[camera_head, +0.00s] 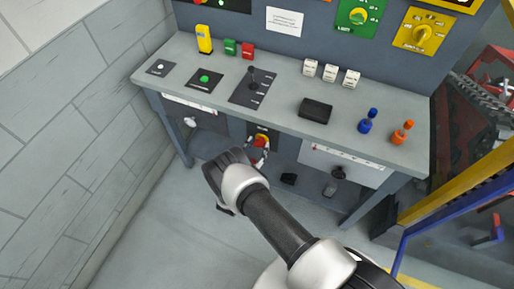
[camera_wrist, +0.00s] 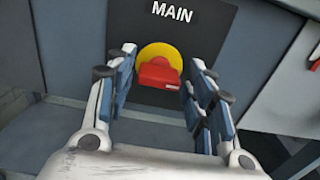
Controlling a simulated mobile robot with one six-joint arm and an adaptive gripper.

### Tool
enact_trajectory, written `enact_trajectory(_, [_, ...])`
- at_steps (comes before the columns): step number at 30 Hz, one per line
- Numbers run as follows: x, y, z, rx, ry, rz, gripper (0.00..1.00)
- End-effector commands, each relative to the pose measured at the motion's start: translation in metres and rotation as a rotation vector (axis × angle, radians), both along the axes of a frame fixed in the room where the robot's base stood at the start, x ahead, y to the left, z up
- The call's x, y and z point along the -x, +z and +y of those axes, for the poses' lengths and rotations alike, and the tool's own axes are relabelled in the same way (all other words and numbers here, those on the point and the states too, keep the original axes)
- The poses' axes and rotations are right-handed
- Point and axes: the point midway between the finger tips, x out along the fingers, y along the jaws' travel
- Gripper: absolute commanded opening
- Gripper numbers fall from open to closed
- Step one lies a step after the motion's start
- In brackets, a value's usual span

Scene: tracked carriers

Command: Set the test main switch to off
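The main switch is a red handle (camera_wrist: 159,73) on a round yellow plate (camera_wrist: 155,55), on a dark panel marked "MAIN" (camera_wrist: 190,12). In the head view the red handle (camera_head: 259,143) sits below the workbench top, just beyond my gripper. My gripper (camera_wrist: 160,85) is open in the wrist view. One finger is on each side of the red handle, with gaps showing on both sides. I cannot tell the depth between the fingertips and the handle. In the head view my gripper is partly hidden behind my wrist.
The workbench (camera_head: 285,120) carries a black box (camera_head: 315,110), a lever panel (camera_head: 251,87), a green button panel (camera_head: 205,80) and blue and orange pegs. A drawer front (camera_head: 345,165) is right of the switch. A brick wall stands left. A yellow and blue frame (camera_head: 440,195) stands right.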

Motion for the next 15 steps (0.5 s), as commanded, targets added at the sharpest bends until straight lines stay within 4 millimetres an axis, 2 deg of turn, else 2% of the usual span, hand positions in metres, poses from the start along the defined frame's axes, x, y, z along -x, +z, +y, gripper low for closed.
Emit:
enact_trajectory(2, [0.0002,-0.0001,0.0001,0.0,0.0,0.0,0.4])
enact_trajectory(13, [0.0004,-0.0002,-0.0002,0.001,0.0,0.0,0.16])
enact_trajectory(15, [0.0004,-0.0003,-0.0002,0.001,-0.001,0.0,0.14])
